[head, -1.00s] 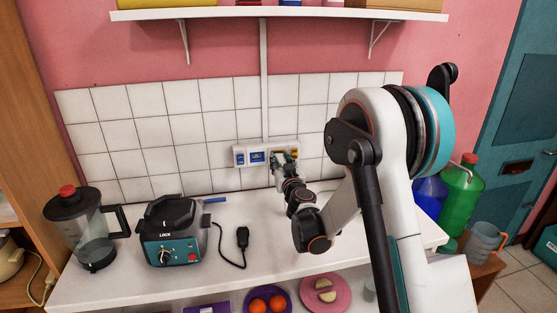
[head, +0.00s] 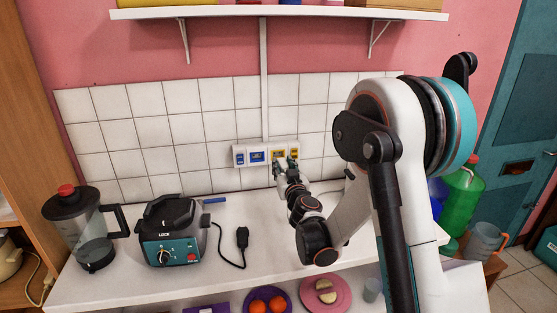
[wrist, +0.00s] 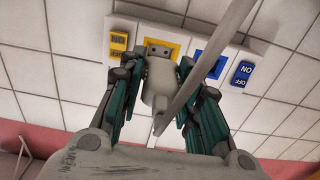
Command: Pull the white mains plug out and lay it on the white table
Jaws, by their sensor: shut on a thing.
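The white mains plug (wrist: 158,85) is between the fingers of my gripper (wrist: 156,92), which is shut on it. The wrist view shows the yellow-framed socket (wrist: 161,48) just beyond the plug, with dark holes visible in its face. The plug looks clear of the socket, though the size of the gap is hard to judge. A white strip that looks like its cord (wrist: 205,70) runs across the wrist view. In the head view my gripper (head: 284,170) is in front of the socket panel (head: 240,149), above the white table (head: 205,262), and hides the plug.
A black plug (head: 242,237) with its cord lies on the table beside the teal appliance (head: 168,247). A blender jug (head: 90,240) stands at the far left. The table between the black plug and my arm is mostly clear. A shelf (head: 330,13) is above.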

